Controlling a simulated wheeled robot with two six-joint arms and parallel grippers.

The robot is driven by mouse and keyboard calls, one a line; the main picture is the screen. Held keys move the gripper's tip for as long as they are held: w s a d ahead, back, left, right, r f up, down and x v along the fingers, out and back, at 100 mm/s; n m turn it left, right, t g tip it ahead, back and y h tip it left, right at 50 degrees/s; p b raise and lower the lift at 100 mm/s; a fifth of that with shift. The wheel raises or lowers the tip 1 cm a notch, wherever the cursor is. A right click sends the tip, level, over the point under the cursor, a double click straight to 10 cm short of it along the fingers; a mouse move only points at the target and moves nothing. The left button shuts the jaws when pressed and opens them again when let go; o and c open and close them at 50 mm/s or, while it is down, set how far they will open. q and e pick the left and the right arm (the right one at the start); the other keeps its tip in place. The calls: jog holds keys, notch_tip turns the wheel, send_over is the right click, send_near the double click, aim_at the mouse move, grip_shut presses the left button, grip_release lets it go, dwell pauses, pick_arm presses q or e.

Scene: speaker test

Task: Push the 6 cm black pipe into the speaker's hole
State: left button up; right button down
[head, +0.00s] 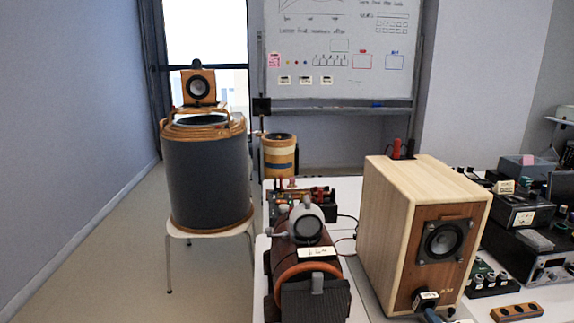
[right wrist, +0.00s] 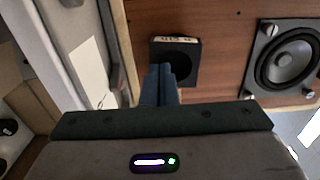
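The wooden speaker (head: 385,225) stands on the white table, with its round driver (head: 444,240) on the brown front. The black pipe (head: 424,297) with a pale label is at the lower left of that front. In the right wrist view the pipe's square black flange (right wrist: 188,75) with a dark round opening lies close against the brown panel; how deep the pipe sits is hidden. My right gripper (head: 432,315) has its blue fingers together in the right wrist view (right wrist: 160,70), tips over the flange's edge, nothing visible between them. Whether they touch is unclear. My left gripper is out of view.
A wooden block with holes (head: 517,312) lies right of the speaker. Meters and boxes (head: 520,210) crowd the table's right side. A device with an orange ring (head: 308,270) stands to the left. A big grey drum (head: 207,180) sits on a white chair.

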dwell(0.4)
jog(key=shift+w, duration=0.15)
jog(key=shift+w+b, duration=0.65)
